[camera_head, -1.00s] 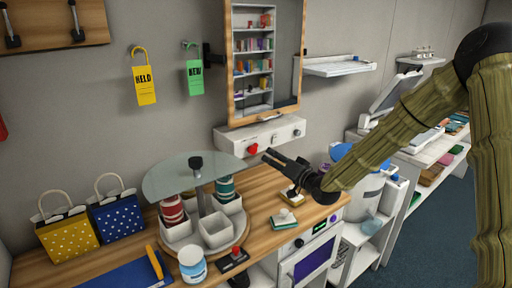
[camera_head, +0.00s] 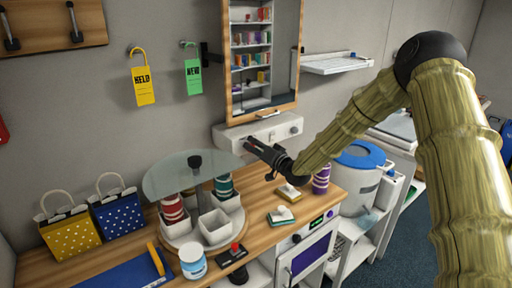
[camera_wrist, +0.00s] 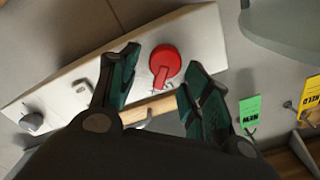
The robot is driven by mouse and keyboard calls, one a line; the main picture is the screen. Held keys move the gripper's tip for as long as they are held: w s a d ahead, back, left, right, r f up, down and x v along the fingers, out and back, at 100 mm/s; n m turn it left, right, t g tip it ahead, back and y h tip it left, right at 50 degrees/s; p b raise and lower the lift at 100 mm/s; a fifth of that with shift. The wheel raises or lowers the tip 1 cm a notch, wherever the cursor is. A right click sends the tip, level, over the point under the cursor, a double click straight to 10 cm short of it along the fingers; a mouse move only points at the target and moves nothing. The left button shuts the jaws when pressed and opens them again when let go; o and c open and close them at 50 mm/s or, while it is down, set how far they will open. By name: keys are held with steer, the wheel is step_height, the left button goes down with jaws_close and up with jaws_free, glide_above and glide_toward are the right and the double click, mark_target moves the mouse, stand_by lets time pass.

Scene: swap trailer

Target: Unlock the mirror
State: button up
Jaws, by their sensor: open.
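The mirror (camera_head: 266,62) hangs on the wall in a wooden frame, with shelves of books showing in its glass. Just below it is a white wall box (camera_head: 280,127). In the wrist view the box (camera_wrist: 95,75) carries a round red knob with a lever (camera_wrist: 165,62), a small metal part in the middle and a grey knob (camera_wrist: 32,122) at the far end. My gripper (camera_head: 248,144) is open and empty in front of the box's left end. In the wrist view the red knob lies between the open fingers; contact cannot be told. My gripper hides it in the head view.
A round tray with a glass top (camera_head: 190,175) and cups stands below left of my gripper. Yellow (camera_head: 144,86) and green (camera_head: 194,77) tags hang left of the mirror. A purple striped cup (camera_head: 321,178) and small blocks stand on the counter below.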

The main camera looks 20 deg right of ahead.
steer(key=c, duration=0.9)
steer(key=shift+c, duration=0.2)
steer(key=shift+s+a+n+b, duration=0.1)
steer(key=shift+a+n+b, duration=0.2)
steer(key=shift+n+b, duration=2.25)
steer(key=shift+s+a+n+b, duration=0.15)
steer(key=shift+a+n+b, duration=0.2)
steer(key=shift+n+b, duration=2.2)
steer(key=shift+s+a+n+b, duration=0.1)
steer(key=shift+a+n+b, duration=0.2)
steer(key=shift+n+b, duration=2.25)
steer(key=shift+n, duration=0.45)
